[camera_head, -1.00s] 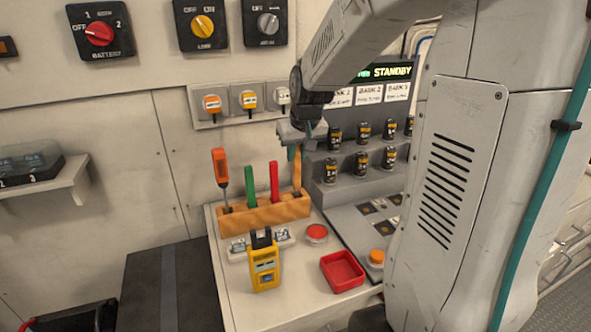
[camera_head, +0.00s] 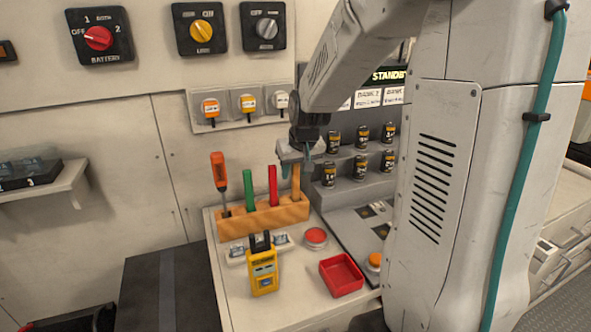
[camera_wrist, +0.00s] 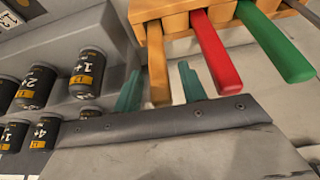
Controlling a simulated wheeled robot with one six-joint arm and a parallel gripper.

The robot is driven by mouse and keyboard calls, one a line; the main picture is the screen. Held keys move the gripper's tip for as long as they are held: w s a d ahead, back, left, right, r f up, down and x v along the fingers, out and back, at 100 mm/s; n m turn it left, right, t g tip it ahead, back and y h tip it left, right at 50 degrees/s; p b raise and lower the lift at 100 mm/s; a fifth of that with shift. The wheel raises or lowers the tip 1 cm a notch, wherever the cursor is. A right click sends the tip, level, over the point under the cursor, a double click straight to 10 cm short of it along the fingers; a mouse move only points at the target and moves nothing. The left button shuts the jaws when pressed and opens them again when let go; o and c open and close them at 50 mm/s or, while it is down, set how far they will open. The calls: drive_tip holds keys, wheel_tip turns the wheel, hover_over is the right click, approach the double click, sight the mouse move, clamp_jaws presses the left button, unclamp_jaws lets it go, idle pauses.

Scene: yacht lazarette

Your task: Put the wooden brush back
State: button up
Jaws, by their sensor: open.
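The wooden brush, seen as a tan wooden handle (camera_head: 295,184), stands upright in the right end of an orange-brown rack (camera_head: 262,221). Its lower part is hidden in the rack. My gripper (camera_head: 296,168) is open at the top of this handle. In the wrist view the handle (camera_wrist: 158,66) lies between the two teal fingers of my gripper (camera_wrist: 160,86), with gaps beside it. The rack (camera_wrist: 150,10) shows at the top of that view. I cannot tell whether a finger touches the handle.
A red handle (camera_head: 273,186), a green handle (camera_head: 247,190) and an orange screwdriver (camera_head: 219,172) share the rack. A yellow meter (camera_head: 263,272), a red button (camera_head: 316,237) and a red tray (camera_head: 341,274) are in front. Several dark cans (camera_head: 358,166) stand on steps to the right.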

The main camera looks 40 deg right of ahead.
drive_tip(key=v, duration=1.2)
drive_tip(key=s+a+f+n+g, duration=0.1)
drive_tip(key=s+a, duration=0.6)
drive_tip(key=s, duration=0.4)
drive_tip(key=s+a+f+n+g+y, duration=0.1)
drive_tip(key=s+a+n+g, duration=0.1)
drive_tip(key=s+a, duration=0.6)
drive_tip(key=s, duration=0.4)
drive_tip(key=shift+a+f, duration=0.35)
